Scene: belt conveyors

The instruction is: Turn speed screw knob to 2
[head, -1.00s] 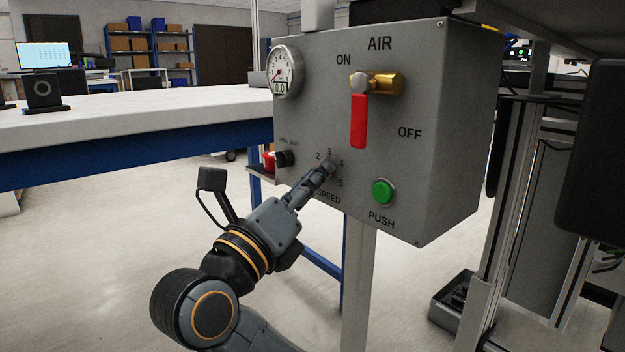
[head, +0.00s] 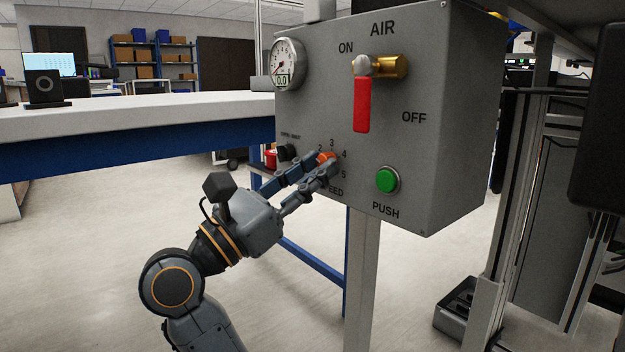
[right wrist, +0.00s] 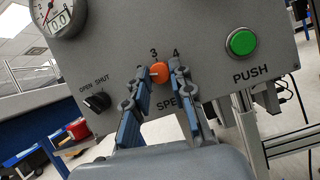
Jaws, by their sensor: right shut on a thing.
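The orange speed knob (head: 326,157) sits on the grey control box, inside an arc of numbers above the word SPEED. It also shows in the right wrist view (right wrist: 159,73), below the 3. My right gripper (head: 326,161) is shut on the knob, one finger on each side, as the right wrist view (right wrist: 160,76) also shows. The fingers partly cover the numbers and the word SPEED. I cannot tell which number the knob points to. My left gripper is not in view.
The grey box (head: 440,165) also carries a red-handled AIR lever (head: 361,104), a green PUSH button (head: 387,180), a round gauge (head: 287,62) and a black OPEN/SHUT knob (right wrist: 98,102). A white-topped table (head: 140,115) stands behind to the left.

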